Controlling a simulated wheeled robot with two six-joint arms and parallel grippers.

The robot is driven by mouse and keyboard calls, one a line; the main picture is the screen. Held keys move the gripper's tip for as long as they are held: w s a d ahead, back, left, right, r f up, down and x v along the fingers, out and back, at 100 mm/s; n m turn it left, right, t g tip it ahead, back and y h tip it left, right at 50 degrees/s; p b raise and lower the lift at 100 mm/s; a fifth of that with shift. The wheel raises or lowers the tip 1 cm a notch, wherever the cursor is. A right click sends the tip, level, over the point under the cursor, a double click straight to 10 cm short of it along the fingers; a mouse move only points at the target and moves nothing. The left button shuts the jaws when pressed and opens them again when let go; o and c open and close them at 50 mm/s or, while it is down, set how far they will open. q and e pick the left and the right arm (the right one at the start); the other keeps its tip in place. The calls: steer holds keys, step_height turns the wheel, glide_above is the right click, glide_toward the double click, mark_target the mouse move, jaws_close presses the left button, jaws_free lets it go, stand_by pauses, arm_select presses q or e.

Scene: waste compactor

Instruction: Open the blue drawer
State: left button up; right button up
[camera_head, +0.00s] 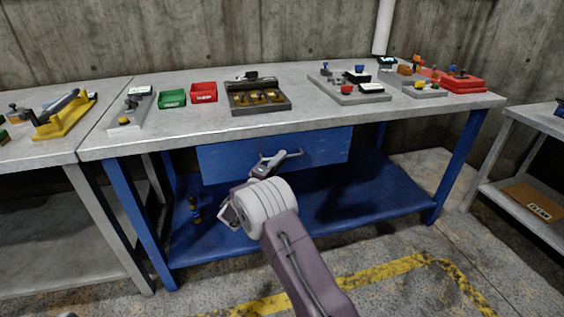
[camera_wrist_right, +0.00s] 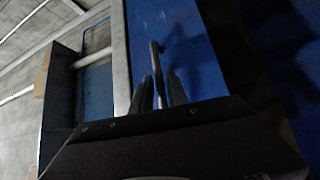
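The blue drawer (camera_head: 325,147) sits under the front edge of the workbench top, and its front looks flush with that edge. My right gripper (camera_head: 279,161) is in front of the drawer face, partly hidden by my own wrist. In the right wrist view, the dark fingers of my right gripper (camera_wrist_right: 160,92) stand apart, one on each side of the drawer's thin bar handle (camera_wrist_right: 155,57). A narrow gap shows beside the bar; contact is hard to tell. The drawer's blue front (camera_wrist_right: 192,50) lies behind them. My left gripper is not visible.
The workbench top (camera_head: 210,122) carries a green bin (camera_head: 172,99), a red bin (camera_head: 204,92), a tool tray (camera_head: 258,95) and several fixtures. A blue lower shelf (camera_head: 375,195) lies below the drawer. The floor in front, with yellow tape (camera_head: 385,268), looks clear.

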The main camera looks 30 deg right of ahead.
steer(key=shift+x, duration=0.85)
steer(key=shift+c, duration=0.3)
jaws_close()
stand_by(0.5)
